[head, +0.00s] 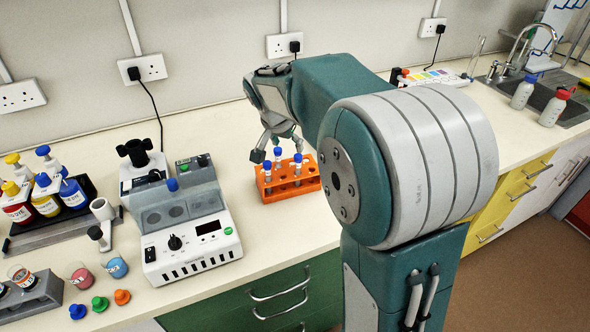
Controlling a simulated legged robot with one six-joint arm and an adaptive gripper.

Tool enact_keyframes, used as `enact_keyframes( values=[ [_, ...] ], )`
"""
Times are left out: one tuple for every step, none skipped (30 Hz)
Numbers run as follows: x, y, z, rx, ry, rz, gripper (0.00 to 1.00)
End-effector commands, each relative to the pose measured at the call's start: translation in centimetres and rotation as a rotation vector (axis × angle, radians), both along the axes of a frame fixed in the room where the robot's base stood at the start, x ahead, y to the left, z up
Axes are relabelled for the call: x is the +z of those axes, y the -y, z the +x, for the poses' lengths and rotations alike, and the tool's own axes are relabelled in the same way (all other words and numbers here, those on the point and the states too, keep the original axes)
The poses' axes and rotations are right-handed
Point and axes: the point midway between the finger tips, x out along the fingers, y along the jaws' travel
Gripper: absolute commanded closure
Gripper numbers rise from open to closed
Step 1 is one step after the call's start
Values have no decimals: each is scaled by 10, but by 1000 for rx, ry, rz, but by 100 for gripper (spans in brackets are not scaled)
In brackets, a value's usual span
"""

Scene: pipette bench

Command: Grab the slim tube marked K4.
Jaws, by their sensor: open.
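An orange rack (286,196) stands on the bench and holds several slim tubes with blue caps. One is the left tube (267,172), one the back tube (278,158) and one the right tube (298,168). Their markings are too small to read, so I cannot tell which is K4. Another blue cap (172,185) shows at the grey block heater (190,245). My gripper (277,147) is open above the rack's back left, its fingers pointing down close to the caps. I cannot tell whether it touches a tube. My arm may hide part of the scene behind it.
The block heater stands left of the rack. Further left are dye bottles (45,202) in a dark stand and small beakers (80,275) with loose coloured caps. A sink (560,98) with two bottles is at the far right. Bench in front of the rack is clear.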

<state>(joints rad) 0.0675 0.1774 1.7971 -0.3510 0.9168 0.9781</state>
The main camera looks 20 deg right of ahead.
Motion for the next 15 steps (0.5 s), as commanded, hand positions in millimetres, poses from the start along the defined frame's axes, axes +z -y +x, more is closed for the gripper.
enact_keyframes(
  values=[
    [-5, 4, 1, -2, -1, 1, 28],
    [-7, 5, 1, -2, -1, 2, 28],
    [-9, 6, 1, -2, -1, 3, 28],
    [-11, 7, 1, -1, -2, 2, 28],
    [-14, 7, 1, -2, -2, 2, 28],
    [-18, 8, 1, -2, -1, 1, 28],
    [-23, 9, 1, -2, -2, 1, 28],
    [-27, 10, 1, -2, -3, 0, 28],
    [-34, 12, 1, -2, -4, -1, 28],
    [-38, 14, 1, -2, -5, -1, 28],
    [-42, 15, 3, -1, -3, -3, 28],
    [-47, 15, 4, -1, -2, -3, 28],
    [-50, 16, 5, -1, -2, -3, 28],
    [-52, 16, 6, -1, -1, -3, 28],
    [-55, 17, 7, -1, 0, -3, 28]
  ],
)
